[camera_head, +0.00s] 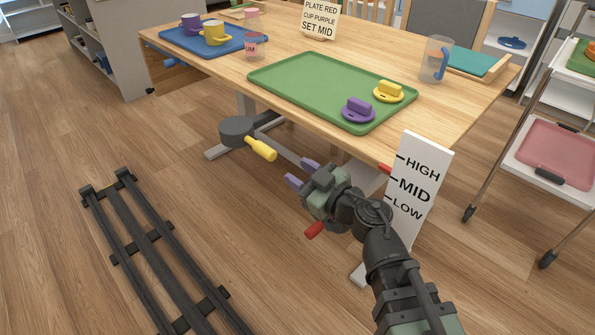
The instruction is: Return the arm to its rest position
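My arm reaches up from the lower right. My gripper (301,172) is in front of the table's near edge, its two purple-tipped fingers apart with nothing between them. It is open. To its upper left in the picture is a dark round crank (236,128) with a yellow handle (261,149); a gap shows between the fingers and the handle. A white sign (420,170) marked HIGH, MID and LOW stands to the right, its lower part partly hidden by my arm. A red pointer (386,168) is at its left edge, between HIGH and MID.
The wooden table (228,76) holds a green tray (300,80) with purple and yellow lidded pieces, a blue tray (180,36) with mugs, a clear jug (434,62) and a card (320,18). A cart (540,165) stands right. Dark rails (150,250) cross the floor at left.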

